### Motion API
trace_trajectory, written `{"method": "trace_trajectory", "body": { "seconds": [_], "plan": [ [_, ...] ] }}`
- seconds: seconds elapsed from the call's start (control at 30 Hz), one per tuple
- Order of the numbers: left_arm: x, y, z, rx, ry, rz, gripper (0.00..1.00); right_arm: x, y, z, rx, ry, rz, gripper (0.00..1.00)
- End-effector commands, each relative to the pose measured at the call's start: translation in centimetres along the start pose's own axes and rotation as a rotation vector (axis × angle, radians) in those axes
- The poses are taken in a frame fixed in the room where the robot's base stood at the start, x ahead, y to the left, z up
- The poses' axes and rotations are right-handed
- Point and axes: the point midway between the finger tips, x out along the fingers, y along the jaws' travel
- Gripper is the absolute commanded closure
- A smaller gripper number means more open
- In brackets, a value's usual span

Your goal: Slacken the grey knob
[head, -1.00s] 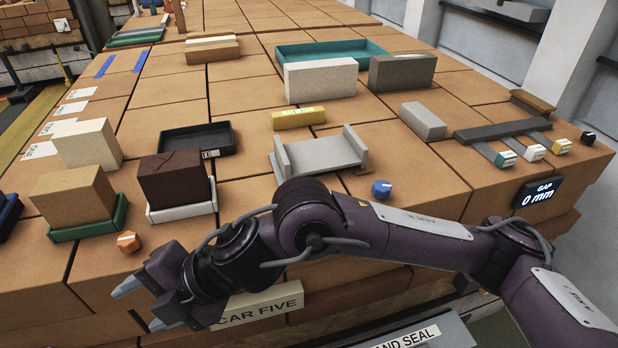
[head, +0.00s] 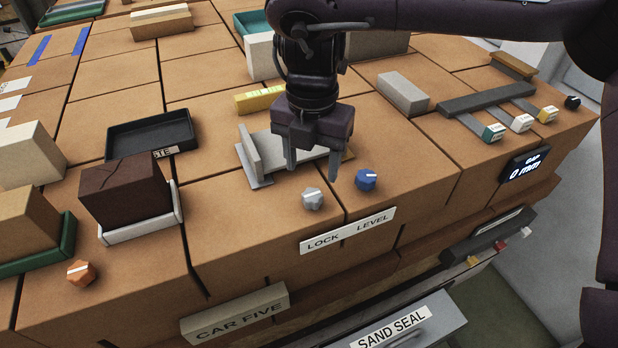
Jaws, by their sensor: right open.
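The grey knob (head: 313,198) stands on the brick top near its front edge, above the word LOCK on a white label (head: 347,231). A white mark crosses its top. My right gripper (head: 312,172) points down just behind and above the grey knob. Its two fingers are apart with nothing seen between them. The left fingertip is near the knob's upper left, and the right fingertip is between the grey knob and the blue knob (head: 367,180). I cannot tell whether either finger touches a knob. My left gripper is not in view.
A grey channel-shaped holder (head: 257,165) lies right behind the gripper. An orange knob (head: 81,272) and a cracked dark brick (head: 124,187) in a white tray (head: 141,225) are at left. A display (head: 526,163) at right reads GAP 0 mm.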

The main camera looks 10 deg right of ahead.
Motion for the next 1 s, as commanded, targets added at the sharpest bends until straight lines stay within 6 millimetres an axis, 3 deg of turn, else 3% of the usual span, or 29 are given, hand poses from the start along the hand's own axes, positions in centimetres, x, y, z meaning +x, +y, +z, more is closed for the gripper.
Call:
{"method": "trace_trajectory", "body": {
  "seconds": [0.2, 0.33, 0.7, 1.0],
  "plan": [
    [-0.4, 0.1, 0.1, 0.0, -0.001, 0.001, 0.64, 3.6, 0.0, -0.1, -0.003, 0.003, -0.001, 0.45],
    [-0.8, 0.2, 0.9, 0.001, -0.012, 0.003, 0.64, 5.0, 0.0, -0.1, -0.004, 0.0, -0.001, 0.45],
    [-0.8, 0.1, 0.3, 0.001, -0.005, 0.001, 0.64, 5.9, 0.1, -0.1, -0.004, -0.001, 0.002, 0.45],
    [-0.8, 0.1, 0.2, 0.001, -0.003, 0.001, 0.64, 5.9, 0.1, -0.1, -0.004, -0.002, 0.002, 0.83]
  ]
}}
